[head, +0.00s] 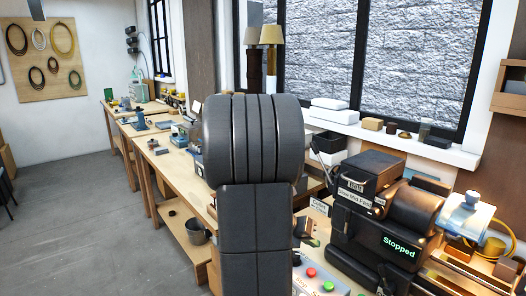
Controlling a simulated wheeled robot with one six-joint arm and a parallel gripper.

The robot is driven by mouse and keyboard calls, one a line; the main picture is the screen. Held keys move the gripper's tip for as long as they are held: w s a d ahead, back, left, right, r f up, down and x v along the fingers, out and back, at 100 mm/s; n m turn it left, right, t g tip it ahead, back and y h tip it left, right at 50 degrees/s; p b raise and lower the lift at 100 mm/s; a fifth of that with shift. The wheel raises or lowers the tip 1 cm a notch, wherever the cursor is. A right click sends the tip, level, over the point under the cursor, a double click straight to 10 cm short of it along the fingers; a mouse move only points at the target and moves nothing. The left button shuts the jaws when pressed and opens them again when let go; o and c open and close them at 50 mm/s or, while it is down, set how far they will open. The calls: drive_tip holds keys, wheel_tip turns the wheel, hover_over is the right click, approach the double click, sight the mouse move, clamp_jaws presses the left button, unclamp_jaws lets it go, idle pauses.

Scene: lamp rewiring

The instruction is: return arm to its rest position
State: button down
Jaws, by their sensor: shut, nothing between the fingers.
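My own arm (254,200) stands upright in the middle of the head view, dark grey with a ribbed, rounded upper part. It rises in front of the workbenches and hides part of them. I cannot see my gripper; it is out of the picture or hidden behind the arm.
A black machine (375,225) with a green "Stopped" display stands close on the right. A red button (311,272) and a green button (328,286) sit below it. Wooden benches (158,160) run back on the left. The grey floor (80,220) at left is clear.

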drive_tip(key=b, duration=0.4)
hover_over(308, 272)
wheel_tip(308, 272, down, 4)
drive_tip(key=shift+f, duration=0.2)
drive_tip(key=shift+r+p, duration=0.2)
drive_tip(key=shift+p, duration=0.8)
wheel_tip(308, 272, up, 2)
drive_tip(key=shift+r+p, duration=0.1)
drive_tip(key=shift+p, duration=1.1)
wheel_tip(308, 272, down, 3)
drive_tip(key=shift+r+b, duration=0.2)
drive_tip(key=shift+b, duration=1.05)
drive_tip(key=shift+f+b, duration=0.35)
drive_tip(key=shift+b, duration=0.05)
drive_tip(key=shift+f+b, duration=0.1)
drive_tip(key=shift+b, duration=0.75)
drive_tip(key=shift+f+b, duration=0.1)
drive_tip(key=shift+b, duration=0.3)
